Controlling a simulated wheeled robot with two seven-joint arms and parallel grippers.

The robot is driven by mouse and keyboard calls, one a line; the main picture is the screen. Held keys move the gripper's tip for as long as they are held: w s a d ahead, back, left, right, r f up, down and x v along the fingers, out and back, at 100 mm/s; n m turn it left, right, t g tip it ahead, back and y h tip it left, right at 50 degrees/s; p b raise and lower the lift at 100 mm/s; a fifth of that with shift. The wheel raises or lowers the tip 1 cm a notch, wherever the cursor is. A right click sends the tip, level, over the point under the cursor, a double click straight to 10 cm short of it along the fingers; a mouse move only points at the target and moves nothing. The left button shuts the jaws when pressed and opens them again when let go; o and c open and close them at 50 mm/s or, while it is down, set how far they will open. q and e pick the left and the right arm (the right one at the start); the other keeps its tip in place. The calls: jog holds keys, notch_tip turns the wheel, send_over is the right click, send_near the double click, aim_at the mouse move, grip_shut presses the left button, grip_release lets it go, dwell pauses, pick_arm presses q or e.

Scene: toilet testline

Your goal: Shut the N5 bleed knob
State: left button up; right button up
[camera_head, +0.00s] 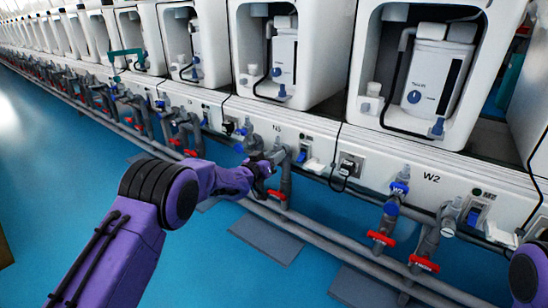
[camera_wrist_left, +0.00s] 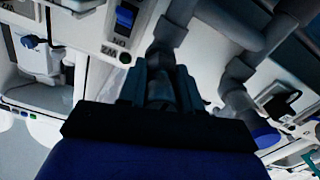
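The N5 station is the white panel (camera_head: 300,132) marked N5 in the middle of the head view, with grey pipes below it. My left gripper (camera_head: 268,166) reaches its pipework from the lower left, just under the label. In the left wrist view the two dark fingers of my left gripper (camera_wrist_left: 161,90) stand apart, with a grey part between them. I cannot tell whether they touch it. The N5 bleed knob is not clearly visible; the gripper seems to cover that spot. My right gripper is not in view.
A red valve handle (camera_head: 277,194) sits below my left gripper. The W2 station to the right has a blue knob (camera_head: 391,207) and red handles (camera_head: 381,239). Long grey pipes (camera_head: 330,246) run along the front, low above the blue floor (camera_head: 190,255).

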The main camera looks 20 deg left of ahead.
pick_arm(q)
jog(key=shift+m, duration=0.4)
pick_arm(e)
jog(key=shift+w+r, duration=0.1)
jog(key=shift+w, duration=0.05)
pick_arm(q)
jog(key=m+p, duration=0.1)
jog(key=m, duration=0.4)
jog(key=shift+m+p, duration=0.35)
jog(key=shift+m, duration=0.95)
jog(key=m, duration=0.2)
jog(key=shift+f+m, duration=0.1)
jog(key=shift+m, duration=0.2)
jog(key=m, duration=0.2)
jog(key=shift+m+b, duration=0.35)
jog(key=shift+m, duration=0.05)
jog(key=shift+a+m+b, duration=0.1)
jog(key=shift+m+b, duration=0.5)
jog(key=shift+m, duration=1.4)
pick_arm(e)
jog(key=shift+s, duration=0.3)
